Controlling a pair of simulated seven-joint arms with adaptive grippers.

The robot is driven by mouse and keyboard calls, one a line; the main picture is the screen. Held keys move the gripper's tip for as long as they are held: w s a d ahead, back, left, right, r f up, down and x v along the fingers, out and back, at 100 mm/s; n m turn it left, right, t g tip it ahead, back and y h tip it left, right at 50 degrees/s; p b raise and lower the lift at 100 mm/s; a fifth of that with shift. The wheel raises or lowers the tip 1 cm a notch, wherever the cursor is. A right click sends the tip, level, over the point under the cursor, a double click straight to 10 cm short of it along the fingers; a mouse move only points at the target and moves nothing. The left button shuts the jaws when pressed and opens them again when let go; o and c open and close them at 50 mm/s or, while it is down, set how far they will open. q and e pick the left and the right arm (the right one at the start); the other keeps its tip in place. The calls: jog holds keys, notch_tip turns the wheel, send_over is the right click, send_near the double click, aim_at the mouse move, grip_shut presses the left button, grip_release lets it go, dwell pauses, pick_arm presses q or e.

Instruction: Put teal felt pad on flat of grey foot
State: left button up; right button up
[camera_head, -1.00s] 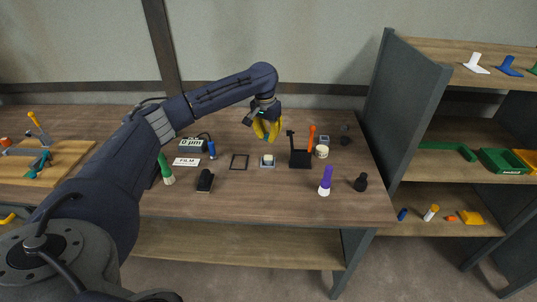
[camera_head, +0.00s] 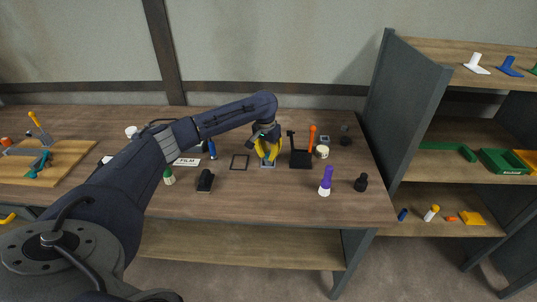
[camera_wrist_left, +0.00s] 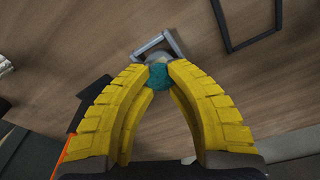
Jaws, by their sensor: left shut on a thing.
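My left gripper (camera_head: 268,163) has its yellow fingers over the small grey holder (camera_head: 268,166). In the left wrist view the gripper (camera_wrist_left: 158,73) is shut on the teal felt pad (camera_wrist_left: 158,77), which sits between the fingertips. Just beyond the pad is a rounded grey piece, apparently the grey foot (camera_wrist_left: 156,58), with the square grey holder (camera_wrist_left: 172,38) around it. The fingertips and pad partly hide the foot, so I cannot tell whether pad and foot touch. In the head view the fingers hide the pad and foot. My right gripper is not in view.
A black stand (camera_head: 301,158) with an orange-handled tool stands close right of the gripper. A thin black frame (camera_head: 240,162) lies to its left. A purple-topped bottle (camera_head: 325,182) and black block (camera_head: 205,181) stand nearer. The front middle of the table is clear.

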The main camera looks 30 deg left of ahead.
aim_at(267, 157)
pick_arm(q)
jog(key=shift+f, duration=0.15)
jog(key=o, duration=0.7)
jog(key=shift+o, duration=0.2)
notch_tip(267, 157, up, 12)
jog(key=s, duration=0.1)
jog(key=shift+s, duration=0.2)
